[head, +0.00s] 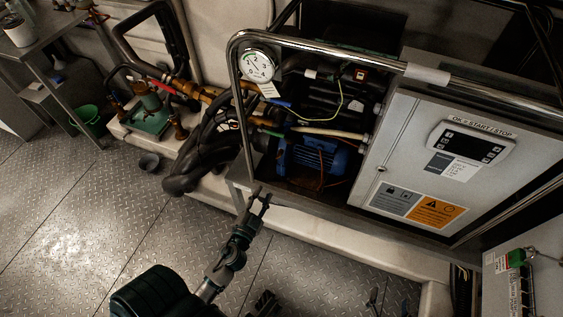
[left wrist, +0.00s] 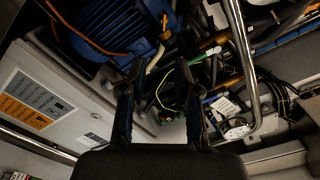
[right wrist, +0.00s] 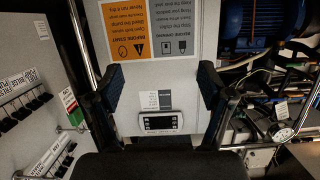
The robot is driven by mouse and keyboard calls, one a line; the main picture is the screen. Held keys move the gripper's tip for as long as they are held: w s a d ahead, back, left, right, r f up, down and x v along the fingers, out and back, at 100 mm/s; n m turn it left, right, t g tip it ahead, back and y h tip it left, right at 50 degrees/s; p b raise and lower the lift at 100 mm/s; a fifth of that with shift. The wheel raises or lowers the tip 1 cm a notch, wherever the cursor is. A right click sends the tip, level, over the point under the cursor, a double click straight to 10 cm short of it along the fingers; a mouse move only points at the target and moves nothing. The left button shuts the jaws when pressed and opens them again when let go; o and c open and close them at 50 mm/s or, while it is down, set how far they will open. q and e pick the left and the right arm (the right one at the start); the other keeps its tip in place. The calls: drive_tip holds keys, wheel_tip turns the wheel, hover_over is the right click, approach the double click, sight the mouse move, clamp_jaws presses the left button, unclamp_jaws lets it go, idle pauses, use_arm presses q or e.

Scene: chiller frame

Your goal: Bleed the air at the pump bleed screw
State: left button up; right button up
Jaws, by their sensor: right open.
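The blue pump motor (head: 312,157) sits inside the open chiller frame, below the hoses. It also shows at the top of the left wrist view (left wrist: 112,25) and at the top right of the right wrist view (right wrist: 262,18). I cannot make out the bleed screw. My left gripper (head: 259,197) is in front of the frame's lower edge, left of and below the motor. Its fingers are apart and empty, also in the left wrist view (left wrist: 160,68). My right gripper (right wrist: 160,76) is open and empty, facing the control panel door (right wrist: 122,88).
A pressure gauge (head: 257,66) hangs at the frame's left corner, behind the chrome rail (head: 330,58). Black hoses (head: 205,150) bulge out left. A green bucket (head: 90,122) and a small dark cup (head: 149,162) stand at left.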

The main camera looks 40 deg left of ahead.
use_arm(q)
approach(277, 158)
drive_tip(key=x, duration=0.5)
drive_tip(key=w, duration=0.3)
drive_tip(key=shift+w+r+p, duration=0.1)
drive_tip(key=shift+w+p, duration=0.2)
drive_tip(key=shift+a, duration=0.3)
drive_tip(key=shift+c, duration=0.5)
drive_tip(key=shift+a, duration=0.2)
clamp_jaws()
drive_tip(key=shift+d, duration=0.15)
use_arm(e)
drive_tip(key=shift+s+a+f+g+h, duration=0.2)
drive_tip(key=shift+s+f+g, duration=0.15)
drive_tip(key=shift+f+g, duration=0.15)
drive_tip(key=shift+s+a+f+g+h, duration=0.1)
drive_tip(key=shift+s+f+g+h, duration=0.15)
drive_tip(key=shift+f+g, duration=0.25)
